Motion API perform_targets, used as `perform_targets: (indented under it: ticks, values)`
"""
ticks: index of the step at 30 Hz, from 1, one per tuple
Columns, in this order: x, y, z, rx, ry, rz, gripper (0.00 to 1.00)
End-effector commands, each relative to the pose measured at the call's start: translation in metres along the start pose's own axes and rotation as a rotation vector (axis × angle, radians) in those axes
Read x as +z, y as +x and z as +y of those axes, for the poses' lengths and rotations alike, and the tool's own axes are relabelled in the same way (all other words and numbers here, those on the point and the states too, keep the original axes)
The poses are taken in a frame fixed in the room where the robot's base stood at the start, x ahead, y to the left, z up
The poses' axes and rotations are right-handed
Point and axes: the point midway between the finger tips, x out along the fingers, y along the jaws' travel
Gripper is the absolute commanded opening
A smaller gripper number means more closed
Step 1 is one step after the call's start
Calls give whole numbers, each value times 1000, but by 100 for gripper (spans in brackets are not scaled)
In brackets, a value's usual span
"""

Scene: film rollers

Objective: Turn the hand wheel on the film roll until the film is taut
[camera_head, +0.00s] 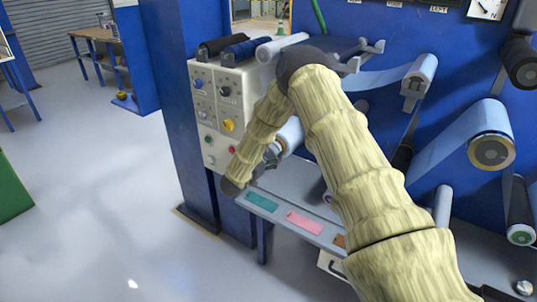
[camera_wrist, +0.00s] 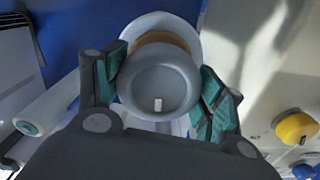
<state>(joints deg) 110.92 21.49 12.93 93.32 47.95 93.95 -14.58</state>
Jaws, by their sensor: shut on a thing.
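The hand wheel (camera_wrist: 160,82) is a round, pale grey knob with a recessed face and a small white mark low on it. It sits in front of a white flange and a tan ring of the film roll. My gripper (camera_wrist: 160,95) has one teal-padded finger on each side of the wheel and is shut on it. In the head view my gripper (camera_head: 268,158) is small and partly covered by my arm, beside the pale film roll (camera_head: 291,134). The wheel's contact points are partly hidden, and the film's tension there cannot be told.
A white control panel (camera_head: 215,125) with coloured knobs stands close to the left. A grey shelf (camera_head: 270,185) with coloured strips lies below. Several other rollers, including a large blue film roll (camera_head: 490,130), are at the right. Open floor (camera_head: 100,210) lies left.

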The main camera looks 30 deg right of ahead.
Motion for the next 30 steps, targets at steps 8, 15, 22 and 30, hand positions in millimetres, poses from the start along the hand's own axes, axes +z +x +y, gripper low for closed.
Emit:
perform_targets:
  ticks: [8,15,22,30]
  values:
    - [-1,-1,0,-1,-159,1,46]
    - [-1,-1,1,0,-372,1,46]
    - [-1,0,1,0,-569,1,46]
    - [-1,0,2,1,-740,0,46]
